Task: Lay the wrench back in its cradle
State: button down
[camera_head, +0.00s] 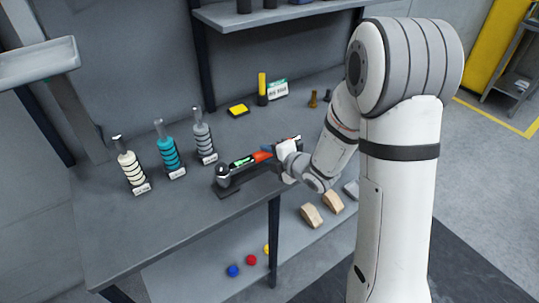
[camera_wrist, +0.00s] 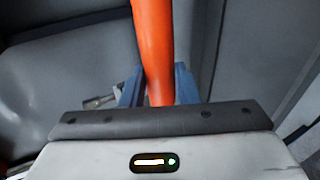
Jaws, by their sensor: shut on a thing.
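The wrench (camera_head: 242,161) has a dark body with a green display and an orange handle. It lies roughly level along the bench's front edge, head to the left. The dark cradle (camera_head: 230,191) is beneath the wrench head; I cannot tell whether the wrench touches it. My gripper (camera_head: 273,152) is at the handle end, to the right of the cradle. In the wrist view the orange handle (camera_wrist: 153,45) runs between the blue fingers of my gripper (camera_wrist: 158,84), which is shut on it. The cradle is partly hidden by the wrench.
White, teal and grey ringed bottles (camera_head: 168,150) stand labelled at the left of the bench (camera_head: 150,220). A yellow block (camera_head: 238,110), a yellow cylinder (camera_head: 262,89) and a sign (camera_head: 278,89) are behind. Coloured balls (camera_head: 251,260) and wooden blocks (camera_head: 311,215) lie on the lower shelf.

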jog(key=shift+f+b, duration=0.75)
jog(key=shift+b, duration=0.15)
jog(key=c, duration=1)
grip_release()
jog(key=shift+c, duration=0.2)
jog(key=shift+d, duration=0.1)
jog(key=v, duration=0.7)
jog(key=shift+s+d+r+b, duration=0.15)
jog(key=shift+s+d+b, duration=0.1)
jog(key=shift+s+b, duration=0.1)
